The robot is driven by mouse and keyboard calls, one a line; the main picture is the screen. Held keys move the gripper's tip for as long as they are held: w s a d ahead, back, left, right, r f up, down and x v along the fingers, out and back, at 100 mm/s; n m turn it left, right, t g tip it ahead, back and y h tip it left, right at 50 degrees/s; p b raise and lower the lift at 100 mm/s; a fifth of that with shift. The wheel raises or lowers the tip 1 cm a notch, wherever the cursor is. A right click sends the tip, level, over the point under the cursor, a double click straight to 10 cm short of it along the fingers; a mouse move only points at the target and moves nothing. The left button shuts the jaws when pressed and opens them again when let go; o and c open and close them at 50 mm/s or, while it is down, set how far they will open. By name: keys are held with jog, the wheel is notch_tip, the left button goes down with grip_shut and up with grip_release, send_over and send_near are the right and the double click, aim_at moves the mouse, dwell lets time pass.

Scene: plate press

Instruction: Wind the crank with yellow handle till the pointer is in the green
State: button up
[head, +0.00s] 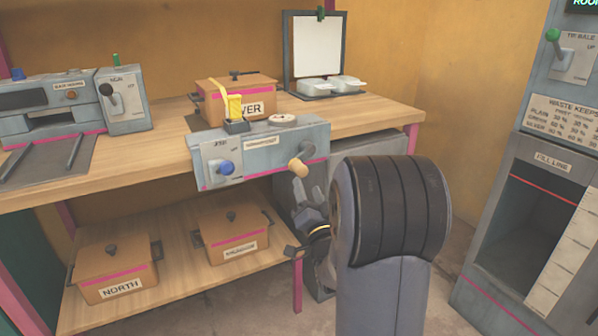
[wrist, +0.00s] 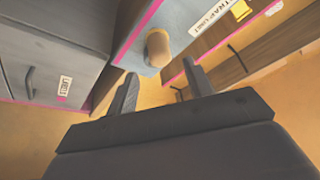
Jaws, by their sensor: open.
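A grey strap unit (head: 262,150) sits at the table's front edge. The crank's dull yellow handle (head: 298,165) sticks out of its front right. In the wrist view the handle (wrist: 157,48) lies just past my fingertips, roughly between their lines. My gripper (head: 308,192) is open and empty, just below the handle in the head view; its two fingers also show in the wrist view (wrist: 160,76). A round white dial (head: 283,120) lies on top of the unit. Its pointer and any green zone are too small to make out.
A blue-knobbed lever (head: 226,168) is on the unit's front left, and a yellow strap piece (head: 235,105) stands on top. A lidded box (head: 212,97) is behind. Grey drawers (wrist: 50,60) stand close to my gripper. A tall waste machine (head: 540,190) is at right.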

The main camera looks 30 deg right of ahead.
aim_at(303, 175)
jog(key=x, duration=0.8)
jog(key=shift+b, duration=0.35)
jog(key=shift+c, duration=0.3)
grip_shut()
